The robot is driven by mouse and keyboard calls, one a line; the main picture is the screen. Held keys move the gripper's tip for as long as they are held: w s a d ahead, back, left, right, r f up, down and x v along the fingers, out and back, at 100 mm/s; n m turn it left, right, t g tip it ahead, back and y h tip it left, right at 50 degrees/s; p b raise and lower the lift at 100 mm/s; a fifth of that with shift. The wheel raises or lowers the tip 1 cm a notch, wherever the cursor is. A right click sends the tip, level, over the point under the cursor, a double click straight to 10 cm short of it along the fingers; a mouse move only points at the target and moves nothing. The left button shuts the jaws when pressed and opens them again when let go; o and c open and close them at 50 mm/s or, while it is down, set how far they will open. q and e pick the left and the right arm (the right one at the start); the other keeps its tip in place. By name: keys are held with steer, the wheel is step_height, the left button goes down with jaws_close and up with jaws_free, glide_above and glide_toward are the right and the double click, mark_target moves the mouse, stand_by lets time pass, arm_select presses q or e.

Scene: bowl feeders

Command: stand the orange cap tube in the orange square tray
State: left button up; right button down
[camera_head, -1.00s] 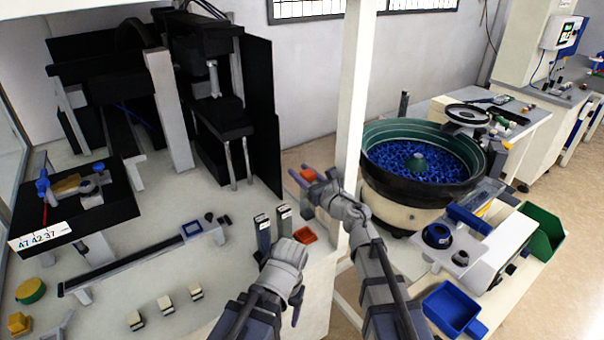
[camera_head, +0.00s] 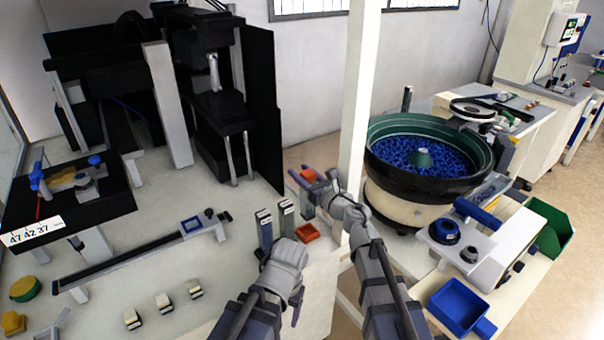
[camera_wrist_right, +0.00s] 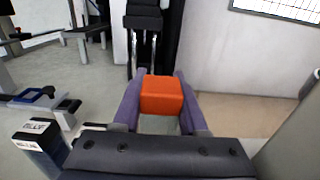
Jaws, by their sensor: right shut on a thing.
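The orange cap tube (camera_head: 308,175) is in my right gripper (camera_head: 320,184), its orange cap up. In the right wrist view the cap (camera_wrist_right: 161,95) sits between the two purple fingers (camera_wrist_right: 160,112), which are shut on it. A greyish body shows below the cap; its lower end is hard to make out. The orange square tray (camera_head: 307,232) lies on the pale table near its right edge, lower in the head view than the held cap. My left gripper (camera_head: 278,254) is beside the tray, mostly hidden by its own wrist, so its jaws are unclear.
Two dark upright holders with white labelled tops (camera_head: 264,217) (camera_head: 286,207) stand just left of the tray. A white post (camera_head: 357,100) rises right of my right gripper. A bowl feeder with blue parts (camera_head: 425,157) stands beyond it. Small blocks (camera_head: 164,303) lie at the front left.

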steer(key=shift+f+b, duration=1.65)
steer(key=shift+f, duration=0.35)
steer(key=shift+f+b, duration=1.5)
stand_by(2.2)
steer(key=shift+c, duration=1.8)
jaws_free()
steer(key=shift+s+d, duration=0.1)
steer(key=shift+s, duration=0.05)
steer(key=v, duration=0.7)
steer(key=shift+s+d, duration=0.2)
steer(key=shift+s, duration=0.05)
